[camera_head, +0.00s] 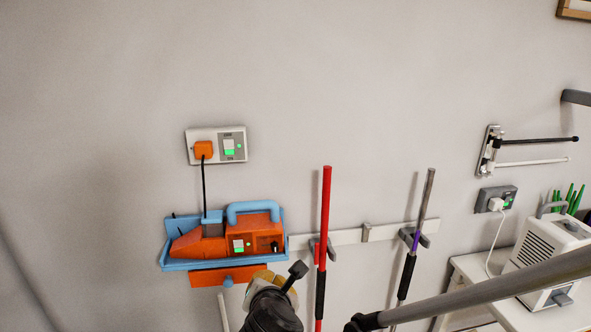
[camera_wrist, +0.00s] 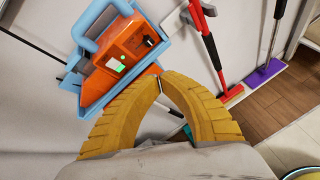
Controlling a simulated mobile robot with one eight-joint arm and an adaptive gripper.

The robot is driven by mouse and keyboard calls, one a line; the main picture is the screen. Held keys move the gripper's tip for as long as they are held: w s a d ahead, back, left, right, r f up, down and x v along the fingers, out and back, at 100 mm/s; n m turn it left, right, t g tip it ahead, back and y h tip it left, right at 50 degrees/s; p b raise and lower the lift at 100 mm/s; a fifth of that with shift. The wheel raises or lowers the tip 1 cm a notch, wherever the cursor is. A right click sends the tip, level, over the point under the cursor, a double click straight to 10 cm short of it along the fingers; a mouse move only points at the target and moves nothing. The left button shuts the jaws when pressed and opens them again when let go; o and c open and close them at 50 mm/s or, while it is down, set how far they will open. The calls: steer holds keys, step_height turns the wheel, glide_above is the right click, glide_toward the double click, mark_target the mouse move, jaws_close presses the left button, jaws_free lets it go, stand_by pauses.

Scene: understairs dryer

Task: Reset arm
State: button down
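My gripper (camera_wrist: 160,82) has two curved, ribbed yellow fingers. Their tips meet in the wrist view, with nothing visible between them. In the head view my gripper (camera_head: 262,278) is at the bottom centre, partly hidden by my dark wrist. It is just below and right of an orange and blue device (camera_head: 222,240) in a blue wall holder. In the wrist view the device (camera_wrist: 125,45) lies beyond the fingertips, up and to the left. I cannot tell whether the tips touch its orange lower part.
A wall socket (camera_head: 217,146) with an orange plug is above the device. A red-handled tool (camera_head: 325,215) and a purple-black one (camera_head: 412,250) hang on a white rail (camera_head: 366,233). A white appliance (camera_head: 551,256) stands on a white table at right. A folding rack (camera_head: 491,150) is on the wall.

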steer(key=s+d+r+m+g+h, duration=0.2)
steer(key=d+m, duration=0.7)
steer(key=d, duration=0.3)
steer(key=s+d+m+g, duration=0.3)
steer(key=s+d+m, duration=1.1)
steer(key=m, duration=0.8)
steer(key=shift+s+m+y, duration=0.15)
steer(key=shift+m+y, duration=0.15)
steer(key=shift+y, duration=0.1)
